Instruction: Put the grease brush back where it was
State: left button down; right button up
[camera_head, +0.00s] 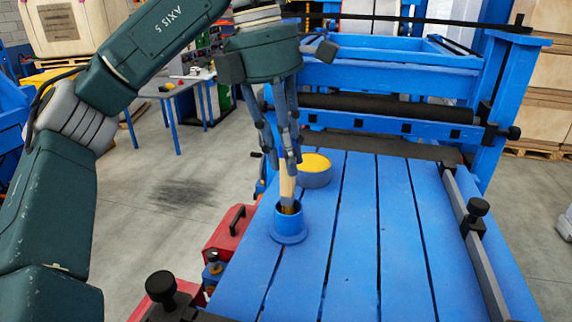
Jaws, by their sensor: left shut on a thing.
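My left gripper (289,160) comes down from the upper left and is shut on the upright wooden handle of the grease brush (287,188). The dark lower end of the brush is at the mouth of a blue flanged cup (290,224) on the slatted blue table. How deep the brush sits in the cup is hard to tell. My right gripper is not in view.
The blue slatted table (400,250) is clear to the right, up to a metal rail (470,225). A black roller (370,107) and blue frame stand behind. A red toolbox (230,231) is at the left edge.

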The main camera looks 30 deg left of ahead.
pick_arm(q)
jog(key=shift+f, duration=1.3)
jog(key=c, duration=1.5)
grip_release()
jog(key=shift+c, duration=0.2)
notch_tip(320, 180, up, 12)
jog(key=a, duration=0.2)
jog(key=shift+s+a, duration=0.15)
jog(key=shift+s, duration=0.15)
